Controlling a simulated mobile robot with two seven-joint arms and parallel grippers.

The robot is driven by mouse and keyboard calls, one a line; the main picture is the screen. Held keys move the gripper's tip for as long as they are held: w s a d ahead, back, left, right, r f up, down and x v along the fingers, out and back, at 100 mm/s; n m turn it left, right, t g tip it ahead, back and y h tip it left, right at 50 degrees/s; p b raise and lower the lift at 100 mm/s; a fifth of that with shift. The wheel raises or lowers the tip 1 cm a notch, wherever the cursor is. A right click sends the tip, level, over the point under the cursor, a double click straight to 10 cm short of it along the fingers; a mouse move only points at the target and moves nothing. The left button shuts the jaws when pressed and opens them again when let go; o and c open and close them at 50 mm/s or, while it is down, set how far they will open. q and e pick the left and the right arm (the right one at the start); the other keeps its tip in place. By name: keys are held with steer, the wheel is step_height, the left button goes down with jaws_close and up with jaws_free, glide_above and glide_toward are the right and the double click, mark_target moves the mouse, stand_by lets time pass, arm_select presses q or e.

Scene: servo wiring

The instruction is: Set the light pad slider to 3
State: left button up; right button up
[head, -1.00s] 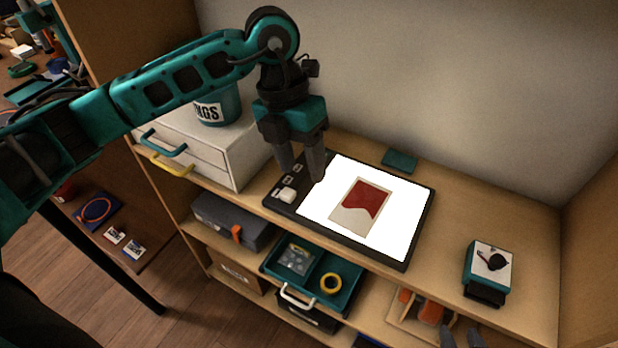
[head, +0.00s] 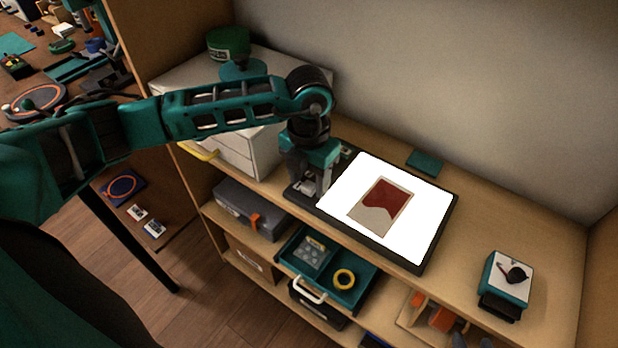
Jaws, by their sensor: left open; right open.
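The light pad (head: 430,253) lies on the shelf top, its white surface lit, with a red and cream card (head: 382,206) on it. The slider strip is at the pad's left end. A small pale piece, seemingly the slider knob (head: 305,186), shows between the fingers of my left gripper (head: 311,189). The gripper points down, open, with its fingers around or just above the knob; I cannot tell whether they touch it. The strip's number marks are mostly hidden by the gripper. My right gripper (head: 472,342) seems to show only as grey tips at the bottom edge.
A white drawer unit (head: 235,150) stands left of the pad, behind my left arm. A teal pad (head: 424,162) lies behind the light pad. A teal box with a black knob (head: 507,280) stands at the right.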

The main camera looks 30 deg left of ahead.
arm_select(q)
steer(key=shift+f, duration=0.35)
steer(key=shift+c, duration=0.4)
jaws_close()
